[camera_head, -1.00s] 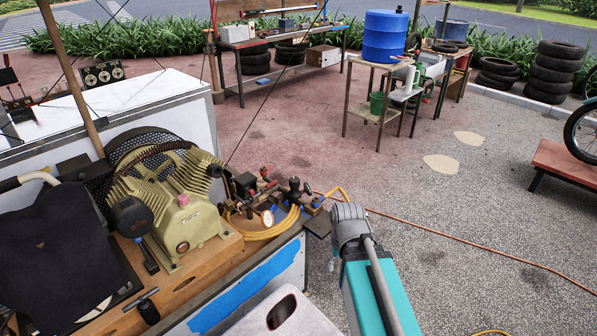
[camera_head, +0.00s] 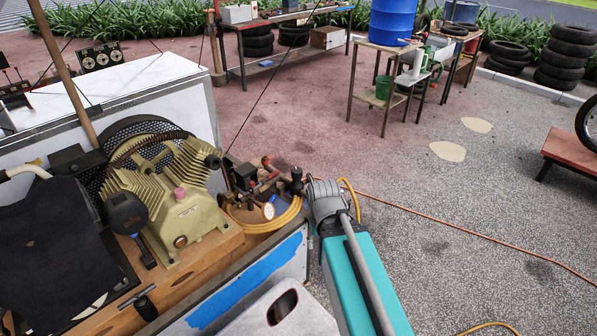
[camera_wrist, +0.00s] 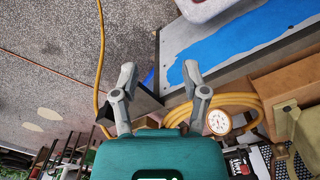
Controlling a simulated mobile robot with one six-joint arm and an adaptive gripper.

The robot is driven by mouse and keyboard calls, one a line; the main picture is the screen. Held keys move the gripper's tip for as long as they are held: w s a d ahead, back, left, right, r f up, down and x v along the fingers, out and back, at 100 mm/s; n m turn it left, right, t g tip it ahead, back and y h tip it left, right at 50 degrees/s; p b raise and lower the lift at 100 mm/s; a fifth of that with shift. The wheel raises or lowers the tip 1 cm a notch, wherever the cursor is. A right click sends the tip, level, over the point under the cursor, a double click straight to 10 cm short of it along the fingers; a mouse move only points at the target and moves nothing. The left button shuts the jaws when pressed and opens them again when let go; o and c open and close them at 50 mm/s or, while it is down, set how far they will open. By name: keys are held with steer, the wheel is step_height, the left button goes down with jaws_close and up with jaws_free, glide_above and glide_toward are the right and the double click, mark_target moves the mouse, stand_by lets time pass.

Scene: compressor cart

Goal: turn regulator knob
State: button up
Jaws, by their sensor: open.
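The regulator assembly sits at the right end of the compressor cart (camera_head: 245,282), beside coiled yellow hose. A black knob (camera_head: 295,176) stands upright there, likely the regulator knob. A round white gauge (camera_head: 268,211) is to its left, and it also shows in the wrist view (camera_wrist: 218,122). The grey end of my arm is just right of the knob in the head view and hides part of the assembly. My gripper (camera_wrist: 164,82) is open and empty, its two grey fingers wide apart. I cannot make out the knob in the wrist view; my teal gripper body covers the lower middle.
The olive compressor (camera_head: 170,200) with its fins stands left of the regulator. A yellow hose (camera_head: 268,226) coils around the assembly, and an orange hose (camera_head: 450,226) runs over the ground.

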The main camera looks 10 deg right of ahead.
steer(key=o, duration=0.4)
steer(key=shift+w+r, duration=0.15)
steer(key=shift+w, duration=0.1)
step_height(320, 180, up, 14)
steer(key=m+p, duration=1.4)
steer(key=m, duration=0.5)
glide_above(297, 170)
steer(key=shift+f, duration=0.2)
steer(key=shift+f+b, duration=0.2)
steer(key=shift+b, duration=0.1)
step_height(297, 170, down, 13)
steer(key=b, duration=1.3)
steer(key=shift+f, duration=0.2)
steer(key=c, duration=1.2)
